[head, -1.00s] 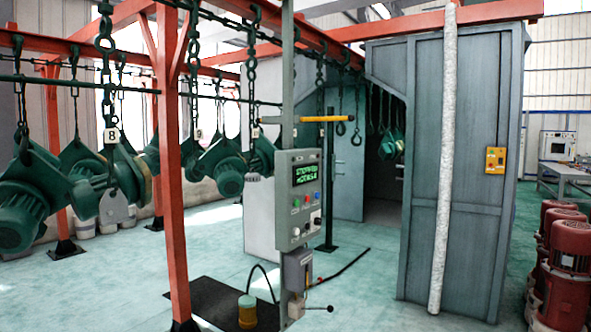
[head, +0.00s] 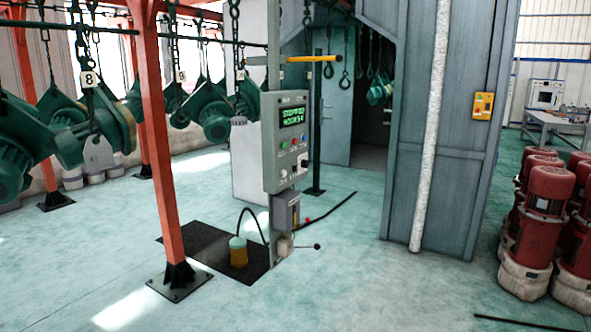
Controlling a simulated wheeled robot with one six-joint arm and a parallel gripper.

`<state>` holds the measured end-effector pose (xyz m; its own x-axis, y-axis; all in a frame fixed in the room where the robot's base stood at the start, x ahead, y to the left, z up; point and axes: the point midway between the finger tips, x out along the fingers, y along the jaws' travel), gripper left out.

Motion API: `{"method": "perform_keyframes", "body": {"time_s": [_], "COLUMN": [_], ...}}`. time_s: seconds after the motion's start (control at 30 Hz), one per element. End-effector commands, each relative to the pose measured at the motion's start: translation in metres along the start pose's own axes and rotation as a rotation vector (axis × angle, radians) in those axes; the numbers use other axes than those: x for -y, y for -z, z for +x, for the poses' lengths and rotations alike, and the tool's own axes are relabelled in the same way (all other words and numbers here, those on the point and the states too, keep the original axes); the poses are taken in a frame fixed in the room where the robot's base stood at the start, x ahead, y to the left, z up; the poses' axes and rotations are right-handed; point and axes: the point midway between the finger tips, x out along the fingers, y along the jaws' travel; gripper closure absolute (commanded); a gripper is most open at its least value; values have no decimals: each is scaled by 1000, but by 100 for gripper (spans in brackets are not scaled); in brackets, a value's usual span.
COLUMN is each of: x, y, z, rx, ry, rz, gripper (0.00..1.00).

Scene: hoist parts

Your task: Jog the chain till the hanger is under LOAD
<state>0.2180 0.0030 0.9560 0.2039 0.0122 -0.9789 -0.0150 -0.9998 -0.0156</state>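The grey control panel (head: 288,141) stands upright on a post in the middle of the head view. Its green-lit display (head: 293,116) seems to read STOPPED, with a HOOK line below whose number is hard to read. Small coloured buttons (head: 294,145) sit under the display. Chain hangers carry green hoist motors at the left; one chain bears a tag 8 (head: 88,79), another a tag 9 (head: 181,76). Empty hooks (head: 345,80) hang near the booth opening. I can make out no LOAD mark. My gripper is not in view.
A red post (head: 155,150) stands left of the panel. A black mat (head: 205,248) with a yellow-and-teal container (head: 238,252) lies at the panel's foot. The grey booth (head: 455,130) stands behind. Red motors (head: 545,215) stand at the right.

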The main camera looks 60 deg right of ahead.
Motion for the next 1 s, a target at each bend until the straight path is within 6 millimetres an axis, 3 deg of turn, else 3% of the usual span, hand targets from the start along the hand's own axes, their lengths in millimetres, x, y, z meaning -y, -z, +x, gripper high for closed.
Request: {"method": "perform_keyframes", "body": {"time_s": [0.27,0.73,1.0], "x": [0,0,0], "y": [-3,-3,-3], "z": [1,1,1], "rx": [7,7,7], "ry": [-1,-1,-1], "rz": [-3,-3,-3], "gripper": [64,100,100]}}
